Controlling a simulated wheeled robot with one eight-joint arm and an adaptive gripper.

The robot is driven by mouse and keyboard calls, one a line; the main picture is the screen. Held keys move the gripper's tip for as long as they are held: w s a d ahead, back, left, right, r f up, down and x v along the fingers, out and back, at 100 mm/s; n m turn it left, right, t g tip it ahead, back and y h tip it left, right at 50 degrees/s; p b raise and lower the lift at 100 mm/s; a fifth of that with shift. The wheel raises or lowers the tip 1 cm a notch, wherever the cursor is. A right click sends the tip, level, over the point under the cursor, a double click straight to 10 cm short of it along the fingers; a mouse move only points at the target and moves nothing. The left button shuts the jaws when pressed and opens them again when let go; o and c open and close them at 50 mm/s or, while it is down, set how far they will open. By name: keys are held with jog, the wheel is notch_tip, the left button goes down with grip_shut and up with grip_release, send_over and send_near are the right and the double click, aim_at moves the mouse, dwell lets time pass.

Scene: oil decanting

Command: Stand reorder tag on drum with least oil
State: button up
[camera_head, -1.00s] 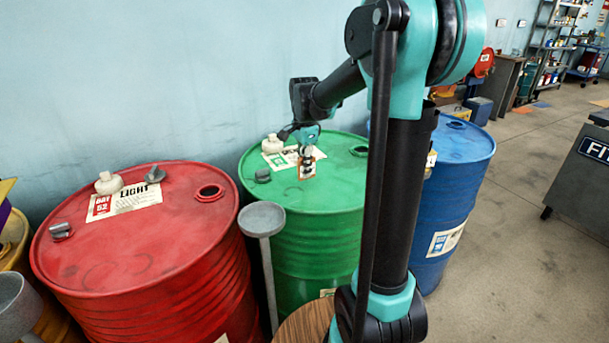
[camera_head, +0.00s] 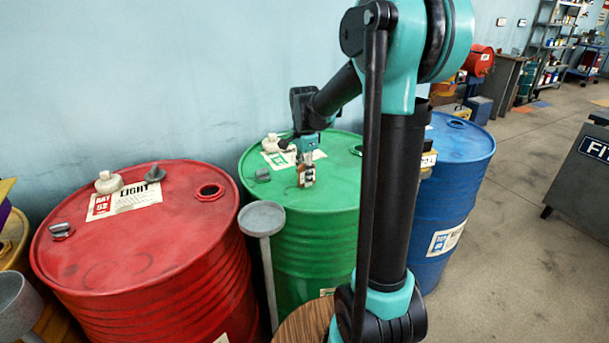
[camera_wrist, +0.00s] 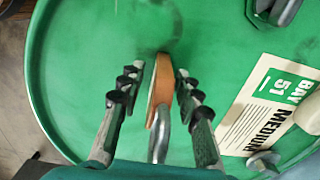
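The reorder tag (camera_head: 306,177), small and brown-orange with a pale face, stands on the green drum (camera_head: 335,195), near the middle of its lid. In the wrist view the tag (camera_wrist: 162,92) shows nearly edge-on, with a grey metal piece below it. My gripper (camera_wrist: 159,80) is open around the tag, a finger on each side with green lid visible in the gaps. In the head view my gripper (camera_head: 306,165) points down over the lid. A red drum (camera_head: 130,240) stands left and a blue drum (camera_head: 455,180) right. Oil levels inside are not visible.
The green lid carries a label (camera_wrist: 262,110), a pale cap and grey fittings. A grey funnel-like stand (camera_head: 262,218) rises between the red and green drums. A wooden round top (camera_head: 300,325) is at the front. Open floor lies right of the blue drum.

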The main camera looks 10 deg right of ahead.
notch_tip(320, 180, up, 12)
jog(key=shift+r, duration=0.15)
dwell(0.4)
